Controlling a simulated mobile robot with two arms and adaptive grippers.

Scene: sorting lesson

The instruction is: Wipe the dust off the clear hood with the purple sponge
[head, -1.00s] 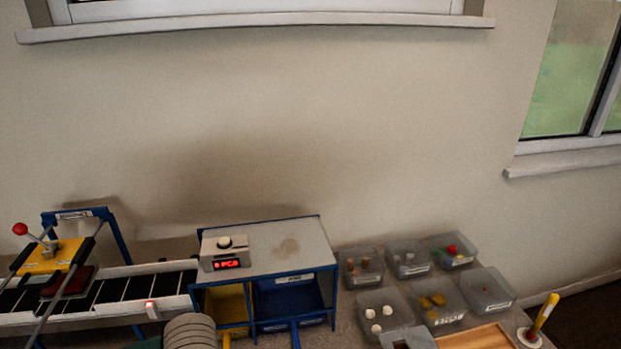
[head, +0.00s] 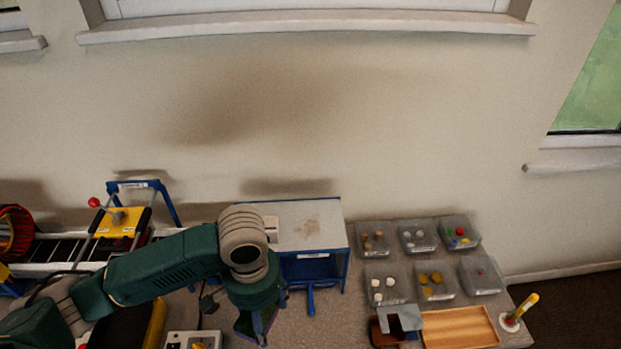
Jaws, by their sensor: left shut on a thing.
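The clear hood (head: 325,215) is the pale top of a blue-framed stand near the wall. A brownish dust smudge (head: 306,226) lies on its top, right of the small box. My left arm comes in from the left, and its wrist covers the hood's front left part. My left gripper (head: 260,333) points down in front of the stand, clear of the hood's top. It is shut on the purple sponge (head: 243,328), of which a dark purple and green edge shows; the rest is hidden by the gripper. My right gripper is not in view.
A display box (head: 271,228) sits on the hood, partly covered by my wrist. Several clear bins (head: 386,270) with small items stand to the right, with a wooden tray (head: 460,328) in front. A yellow-handled tool (head: 519,312) stands at the right edge. A conveyor is left.

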